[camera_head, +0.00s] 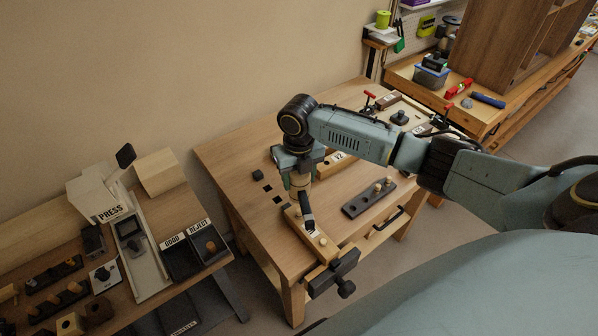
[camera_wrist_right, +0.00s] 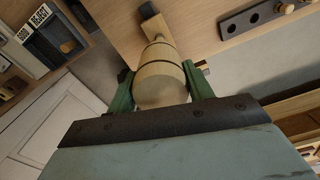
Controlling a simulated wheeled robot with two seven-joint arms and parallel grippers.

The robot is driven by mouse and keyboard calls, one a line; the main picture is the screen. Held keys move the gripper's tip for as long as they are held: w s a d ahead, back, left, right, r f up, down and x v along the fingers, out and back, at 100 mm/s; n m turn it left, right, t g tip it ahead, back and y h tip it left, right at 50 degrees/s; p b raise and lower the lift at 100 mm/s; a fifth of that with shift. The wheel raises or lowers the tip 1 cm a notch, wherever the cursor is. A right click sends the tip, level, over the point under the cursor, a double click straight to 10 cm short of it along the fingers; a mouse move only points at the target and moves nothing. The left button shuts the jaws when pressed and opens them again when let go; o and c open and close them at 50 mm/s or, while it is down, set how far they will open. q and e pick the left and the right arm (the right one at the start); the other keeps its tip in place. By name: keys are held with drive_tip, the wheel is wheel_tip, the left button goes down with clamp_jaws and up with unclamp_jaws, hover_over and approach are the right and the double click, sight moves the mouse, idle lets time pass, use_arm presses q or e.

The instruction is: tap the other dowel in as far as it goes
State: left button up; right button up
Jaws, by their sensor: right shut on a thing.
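My right gripper (camera_head: 299,172) reaches down over the bench and is shut on a pale wooden cylindrical tool, which looks like a mallet (camera_head: 299,182). In the right wrist view the green fingers (camera_wrist_right: 162,90) grip the banded wooden mallet (camera_wrist_right: 162,65) from both sides. Below and in front is a pale wooden block (camera_head: 296,222) held at the dark vise (camera_head: 335,272). A black, slim piece (camera_head: 307,207) shows over the block. A small pale dowel end (camera_head: 322,241) shows on the block near the vise. The contact between mallet and block is hidden. My left gripper is out of view.
A dark rack (camera_head: 354,208) with pale pegs stands right of the block; it also shows in the right wrist view (camera_wrist_right: 235,26). Another wooden block (camera_head: 335,163) lies behind. A side table with a press (camera_head: 110,205) and dark bins (camera_head: 180,262) is at left.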

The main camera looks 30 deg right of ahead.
drive_tip(key=shift+f, duration=0.95)
drive_tip(key=shift+f+b, duration=1.1)
drive_tip(key=shift+f, duration=0.4)
drive_tip(key=shift+r, duration=0.1)
